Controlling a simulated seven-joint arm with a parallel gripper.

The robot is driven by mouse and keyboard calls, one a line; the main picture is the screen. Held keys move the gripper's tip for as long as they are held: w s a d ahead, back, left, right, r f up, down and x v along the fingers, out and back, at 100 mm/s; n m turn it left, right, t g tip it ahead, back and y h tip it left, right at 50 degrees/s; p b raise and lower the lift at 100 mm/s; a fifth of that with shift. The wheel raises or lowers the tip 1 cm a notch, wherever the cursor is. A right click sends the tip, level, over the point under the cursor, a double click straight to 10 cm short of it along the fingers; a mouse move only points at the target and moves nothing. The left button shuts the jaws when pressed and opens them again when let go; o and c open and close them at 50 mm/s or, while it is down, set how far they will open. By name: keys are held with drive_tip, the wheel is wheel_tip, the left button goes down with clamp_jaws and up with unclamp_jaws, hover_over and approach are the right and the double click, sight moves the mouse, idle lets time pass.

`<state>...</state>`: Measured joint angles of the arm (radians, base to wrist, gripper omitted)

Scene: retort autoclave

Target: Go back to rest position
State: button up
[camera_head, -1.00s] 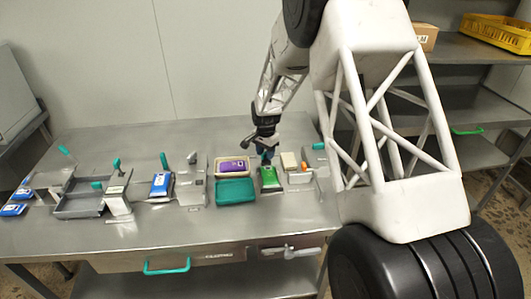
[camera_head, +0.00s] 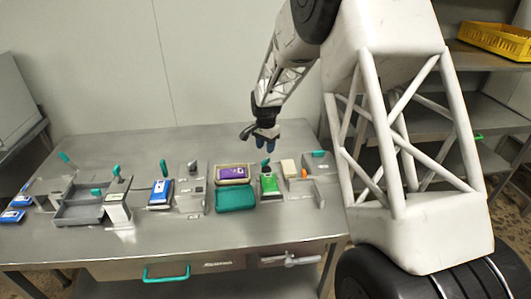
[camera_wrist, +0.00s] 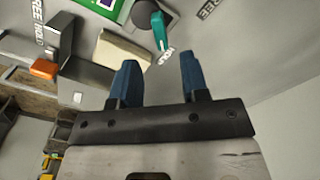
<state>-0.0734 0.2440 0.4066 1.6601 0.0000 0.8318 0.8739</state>
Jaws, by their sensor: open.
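My gripper (camera_head: 265,146) is above the back part of the steel table (camera_head: 120,250), behind and over the green packet. In the wrist view its two blue fingers (camera_wrist: 158,80) stand apart with nothing between them, so it is open and empty. The green packet (camera_head: 269,184) lies on the table in front of a teal-handled part (camera_head: 265,163). The green packet also shows at the top edge of the wrist view (camera_wrist: 98,4).
Left of the green packet are a purple packet (camera_head: 234,173) in a tan tray, a teal container (camera_head: 236,199) and a blue packet (camera_head: 160,193). A grey tray (camera_head: 80,214) is farther left. A cream block (camera_head: 288,167) and an orange piece (camera_head: 304,174) are on the right. A yellow crate (camera_head: 497,38) sits on the shelf.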

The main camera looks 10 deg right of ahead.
drive_tip(key=shift+r, duration=0.55)
drive_tip(key=shift+r, duration=0.1)
drive_tip(key=shift+s+r, duration=0.15)
drive_tip(key=s+d+r+n+t, duration=0.1)
drive_tip(key=s+d+r+n, duration=0.1)
drive_tip(key=s+r, duration=0.85)
drive_tip(key=s+d+r+n, duration=0.2)
drive_tip(key=s+r, duration=0.5)
drive_tip(key=s, duration=0.6)
drive_tip(key=s+d+r+n+t, duration=0.1)
drive_tip(key=s+n, duration=0.4)
drive_tip(key=s, duration=2.3)
drive_tip(key=shift+s+d+r+t, duration=0.25)
drive_tip(key=shift+d+r, duration=0.2)
drive_tip(key=shift+d, duration=0.25)
